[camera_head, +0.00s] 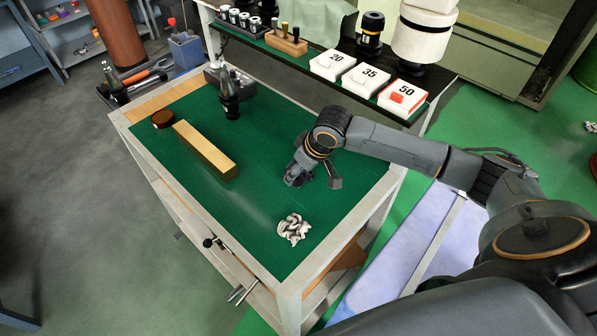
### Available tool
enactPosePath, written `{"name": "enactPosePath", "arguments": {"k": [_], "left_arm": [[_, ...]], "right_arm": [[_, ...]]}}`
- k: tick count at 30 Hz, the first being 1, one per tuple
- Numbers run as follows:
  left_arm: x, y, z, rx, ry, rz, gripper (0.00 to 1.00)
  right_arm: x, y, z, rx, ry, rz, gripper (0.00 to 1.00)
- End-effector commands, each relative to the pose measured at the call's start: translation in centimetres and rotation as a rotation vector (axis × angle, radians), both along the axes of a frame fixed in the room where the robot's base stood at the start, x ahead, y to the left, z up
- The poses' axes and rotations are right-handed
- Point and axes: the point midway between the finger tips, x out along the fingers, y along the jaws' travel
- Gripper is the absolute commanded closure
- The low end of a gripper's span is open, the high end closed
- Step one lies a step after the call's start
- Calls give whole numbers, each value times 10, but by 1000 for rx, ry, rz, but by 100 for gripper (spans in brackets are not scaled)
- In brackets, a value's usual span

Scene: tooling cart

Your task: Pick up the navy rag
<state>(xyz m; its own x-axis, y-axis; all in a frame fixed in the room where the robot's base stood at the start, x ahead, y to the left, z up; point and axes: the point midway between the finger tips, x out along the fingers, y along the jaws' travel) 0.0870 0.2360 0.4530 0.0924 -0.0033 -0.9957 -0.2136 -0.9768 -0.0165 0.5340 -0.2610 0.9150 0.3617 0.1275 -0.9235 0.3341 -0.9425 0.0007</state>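I see no navy rag in the head view. A crumpled off-white, cloth-like bundle (293,229) lies on the green top of the cart (270,125), near its front right corner. My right gripper (315,182) comes in from the right and hangs over the green top, a little behind the bundle and apart from it. Its fingers are spread, and nothing shows between them. The gripper and forearm hide part of the cart top. My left gripper is not in view.
A brass-coloured bar (204,150), a dark round puck (163,119) and a black tool holder (231,95) stand on the cart's left half. Numbered white boxes (360,79) and a pale green cloth (312,22) are on the rear shelf. The mat's middle is clear.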

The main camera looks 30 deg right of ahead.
Motion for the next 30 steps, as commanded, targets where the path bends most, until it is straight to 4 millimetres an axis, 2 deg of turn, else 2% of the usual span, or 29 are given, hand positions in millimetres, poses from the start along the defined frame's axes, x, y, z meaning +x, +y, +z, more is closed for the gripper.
{"name": "enactPosePath", "arguments": {"k": [8,14,24,30], "left_arm": [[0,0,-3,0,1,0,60],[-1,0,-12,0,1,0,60],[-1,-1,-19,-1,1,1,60],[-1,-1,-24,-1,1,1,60]], "right_arm": [[0,0,5,0,-2,1,72],[1,0,28,0,-5,1,72],[-23,50,95,3,-8,5,72],[-43,89,111,4,-4,5,72]]}}
